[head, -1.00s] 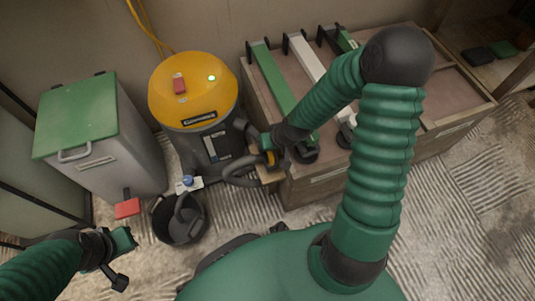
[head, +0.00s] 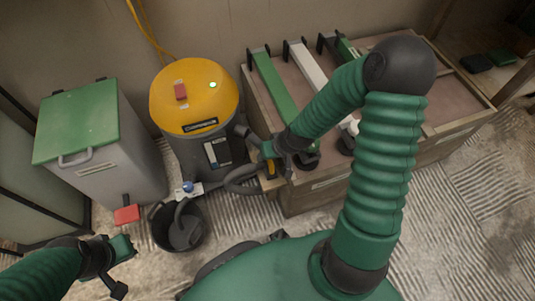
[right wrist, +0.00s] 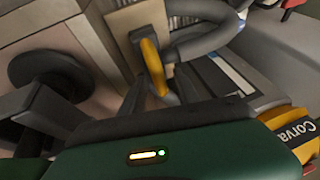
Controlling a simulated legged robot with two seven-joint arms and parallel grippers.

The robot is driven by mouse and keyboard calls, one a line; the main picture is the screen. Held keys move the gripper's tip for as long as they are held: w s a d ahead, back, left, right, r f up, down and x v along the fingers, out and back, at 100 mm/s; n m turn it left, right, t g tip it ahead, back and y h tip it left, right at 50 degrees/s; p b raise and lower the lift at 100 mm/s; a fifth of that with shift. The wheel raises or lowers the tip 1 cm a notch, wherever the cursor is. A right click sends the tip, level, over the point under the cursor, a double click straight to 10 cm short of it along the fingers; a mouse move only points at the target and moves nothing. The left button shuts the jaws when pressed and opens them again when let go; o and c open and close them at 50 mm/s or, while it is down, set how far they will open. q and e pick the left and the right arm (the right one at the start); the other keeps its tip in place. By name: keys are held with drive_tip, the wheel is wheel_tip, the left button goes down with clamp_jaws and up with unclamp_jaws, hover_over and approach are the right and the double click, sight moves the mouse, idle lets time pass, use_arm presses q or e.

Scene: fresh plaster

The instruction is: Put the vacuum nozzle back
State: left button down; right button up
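The vacuum (head: 212,150) stands against the wall, with a yellow lid and dark grey body. Its grey hose (head: 241,181) loops from the right side toward a yellow and dark grey piece (head: 269,168) beside a small wooden board at the crate's left end. This piece, probably the nozzle end, also shows in the right wrist view (right wrist: 152,67) against the board. My right gripper (head: 288,158) is close above it; its fingers are mostly hidden, so contact or grip cannot be told. My left gripper (head: 125,268) is open and empty at lower left.
A wooden crate (head: 328,181) with long green and white tools stands at right. A black bucket (head: 164,231) holding a grey tool is on the floor before the vacuum. A grey bin (head: 126,160) with a green lid stands left. Ridged floor at lower right is clear.

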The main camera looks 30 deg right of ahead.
drive_tip(key=a+p+v, duration=0.1)
drive_tip(key=p+v, duration=0.6)
drive_tip(key=v, duration=0.3)
drive_tip(key=s+a+r+n+g+h, duration=0.1)
drive_tip(key=s+a+r+n+g, duration=0.1)
drive_tip(key=s+a+r, duration=0.3)
wheel_tip(320, 180, up, 4)
drive_tip(key=a+n, duration=0.1)
drive_tip(key=a, duration=0.1)
drive_tip(key=shift+a, duration=0.25)
